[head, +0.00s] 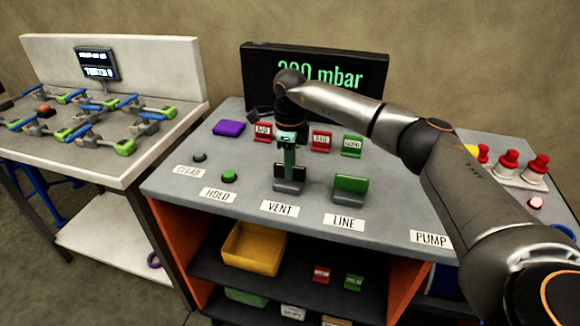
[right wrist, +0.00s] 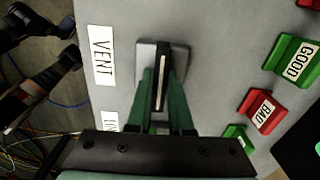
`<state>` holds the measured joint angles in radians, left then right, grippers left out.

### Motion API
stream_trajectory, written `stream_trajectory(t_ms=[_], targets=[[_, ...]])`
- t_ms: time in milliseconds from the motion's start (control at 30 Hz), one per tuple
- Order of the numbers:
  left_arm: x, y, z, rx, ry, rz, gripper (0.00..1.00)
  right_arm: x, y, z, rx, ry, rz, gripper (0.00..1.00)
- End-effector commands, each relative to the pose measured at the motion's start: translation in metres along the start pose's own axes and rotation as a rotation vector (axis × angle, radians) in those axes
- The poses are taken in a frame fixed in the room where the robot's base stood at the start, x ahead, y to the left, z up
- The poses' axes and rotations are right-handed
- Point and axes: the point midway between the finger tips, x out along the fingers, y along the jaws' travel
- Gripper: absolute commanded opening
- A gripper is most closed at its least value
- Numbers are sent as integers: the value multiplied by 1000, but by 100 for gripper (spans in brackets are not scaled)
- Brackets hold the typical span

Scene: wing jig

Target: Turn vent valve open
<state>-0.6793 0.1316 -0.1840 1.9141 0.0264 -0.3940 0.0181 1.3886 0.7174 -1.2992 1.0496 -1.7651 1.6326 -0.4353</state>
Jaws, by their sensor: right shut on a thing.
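The vent valve (head: 289,187) stands on the grey bench top behind the VENT label (head: 280,208). It has a grey base and a dark upright handle plate. My right gripper (head: 287,162) reaches down onto it from above. In the right wrist view, the green fingers of my right gripper (right wrist: 162,88) lie on both sides of the valve's dark, thin handle (right wrist: 161,77) and are shut on it. The handle's lower part is partly hidden by the fingers. My left gripper is not in view.
The line valve (head: 350,187), with a green handle, stands close on the right. Red and green tags (head: 321,140) stand behind. A green button (head: 229,176) and a purple block (head: 228,128) are on the left. The mbar display (head: 258,65) is partly hidden by my arm.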

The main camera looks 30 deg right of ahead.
Motion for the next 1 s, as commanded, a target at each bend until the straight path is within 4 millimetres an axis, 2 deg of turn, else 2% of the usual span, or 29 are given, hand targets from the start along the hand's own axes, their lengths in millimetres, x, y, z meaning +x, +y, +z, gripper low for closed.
stream_trajectory(t_ms=[267,1000], targets=[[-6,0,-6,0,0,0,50,-2,0,0,-165,0,1,0],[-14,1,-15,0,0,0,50,-1,0,1,-861,-2,-1,0]])
